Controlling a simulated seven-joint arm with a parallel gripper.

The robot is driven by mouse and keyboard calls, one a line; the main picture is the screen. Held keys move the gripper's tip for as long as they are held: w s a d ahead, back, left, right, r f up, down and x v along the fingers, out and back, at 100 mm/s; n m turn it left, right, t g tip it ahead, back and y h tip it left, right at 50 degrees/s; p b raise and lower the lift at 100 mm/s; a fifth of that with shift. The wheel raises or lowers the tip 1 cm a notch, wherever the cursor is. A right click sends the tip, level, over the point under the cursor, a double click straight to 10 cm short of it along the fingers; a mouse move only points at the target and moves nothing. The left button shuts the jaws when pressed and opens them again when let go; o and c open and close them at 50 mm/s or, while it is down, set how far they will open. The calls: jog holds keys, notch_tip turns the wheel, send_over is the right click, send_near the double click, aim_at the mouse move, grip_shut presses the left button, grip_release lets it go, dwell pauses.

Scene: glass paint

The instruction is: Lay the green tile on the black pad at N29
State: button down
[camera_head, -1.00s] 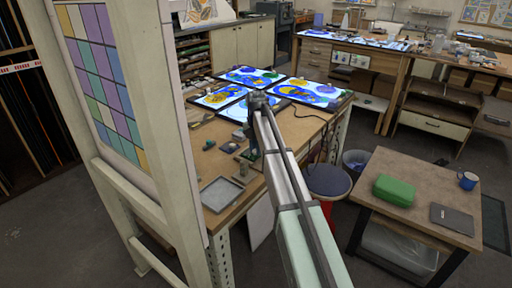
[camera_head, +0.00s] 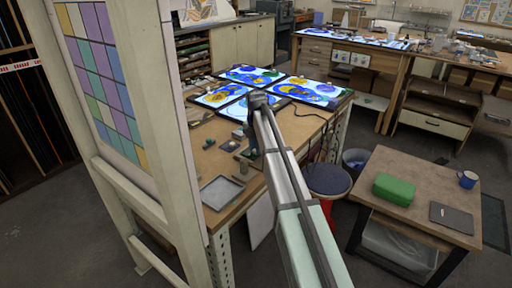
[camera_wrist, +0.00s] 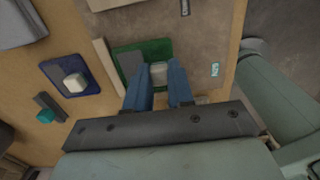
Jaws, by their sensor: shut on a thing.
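In the wrist view the green tile (camera_wrist: 152,46) lies flat below my gripper (camera_wrist: 158,70), with a small pale block (camera_wrist: 158,74) on it. The two blue fingers stand on either side of the block, shut on it. The near part of the tile is hidden by the fingers. A dark grey patch (camera_wrist: 130,64) shows at the tile's left; I cannot tell whether it is the black pad. A teal label (camera_wrist: 215,69) lies to the right, too small to read surely. In the head view my gripper (camera_head: 252,150) is over the bench, and the tile cannot be made out.
A blue tile with a pale block (camera_wrist: 76,82) lies to the left in the wrist view, near a teal-ended tool (camera_wrist: 46,112). A grey-brown surface (camera_wrist: 208,35) extends right of the green tile. In the head view a grey tray (camera_head: 221,192) sits at the bench's front.

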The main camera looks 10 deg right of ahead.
jog(key=shift+f, duration=0.2)
dwell(0.5)
jog(key=c, duration=0.9)
grip_release()
